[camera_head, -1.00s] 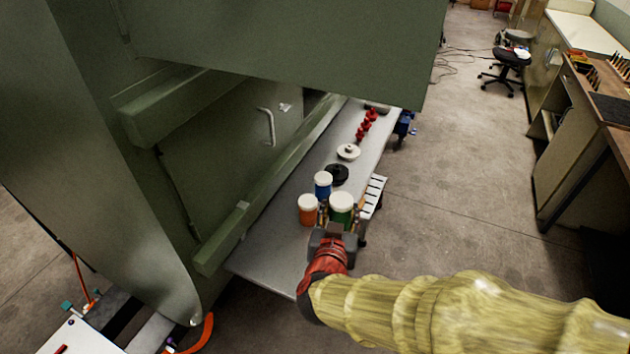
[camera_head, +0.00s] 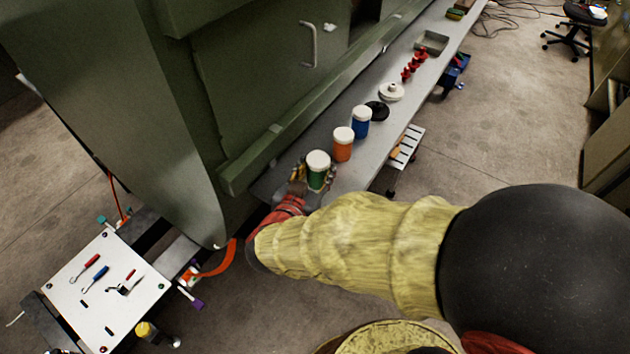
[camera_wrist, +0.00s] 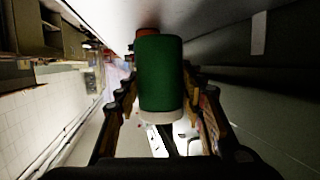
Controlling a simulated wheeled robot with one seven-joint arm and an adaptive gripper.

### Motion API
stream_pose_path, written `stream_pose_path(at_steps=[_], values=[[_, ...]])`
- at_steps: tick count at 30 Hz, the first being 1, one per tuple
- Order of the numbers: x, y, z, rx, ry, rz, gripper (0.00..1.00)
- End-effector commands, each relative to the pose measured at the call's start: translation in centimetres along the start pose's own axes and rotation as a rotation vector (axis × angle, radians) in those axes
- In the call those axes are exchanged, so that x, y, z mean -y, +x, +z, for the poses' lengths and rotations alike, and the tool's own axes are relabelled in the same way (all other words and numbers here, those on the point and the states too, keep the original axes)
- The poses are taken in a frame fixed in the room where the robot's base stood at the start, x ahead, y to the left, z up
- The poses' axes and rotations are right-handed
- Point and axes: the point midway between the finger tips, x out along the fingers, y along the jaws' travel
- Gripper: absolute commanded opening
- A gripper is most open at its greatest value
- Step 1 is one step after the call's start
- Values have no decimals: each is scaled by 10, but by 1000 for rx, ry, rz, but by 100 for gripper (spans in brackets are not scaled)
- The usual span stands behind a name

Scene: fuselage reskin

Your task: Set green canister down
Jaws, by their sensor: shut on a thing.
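The green canister (camera_head: 317,172) with a white lid is between the fingers of my gripper (camera_head: 313,178), at the near end of the grey shelf. My gripper is shut on it. In the wrist view the green canister (camera_wrist: 160,75) fills the middle between both fingers of my gripper (camera_wrist: 160,100), its white lid toward the bottom of the picture. It looks upright in the head view. Its base is hidden there by my gripper, so I cannot tell whether it touches the shelf (camera_head: 350,178).
An orange canister (camera_head: 343,146) and a blue canister (camera_head: 361,122) stand just beyond on the shelf. Farther are a black disc (camera_head: 377,110), a white disc (camera_head: 392,92), red pieces (camera_head: 414,66) and a grey tray (camera_head: 432,42). A green wall (camera_head: 180,130) borders the shelf's left.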

Motion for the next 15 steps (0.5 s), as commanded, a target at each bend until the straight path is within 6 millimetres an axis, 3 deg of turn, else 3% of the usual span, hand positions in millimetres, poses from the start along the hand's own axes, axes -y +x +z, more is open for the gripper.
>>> stream_pose_path(at_steps=[3, 9, 15], values=[[8, 1, 12, 0, -1, -2, 10], [6, 9, 37, 0, 1, -1, 10], [6, 9, 36, 0, 1, -2, 10]])
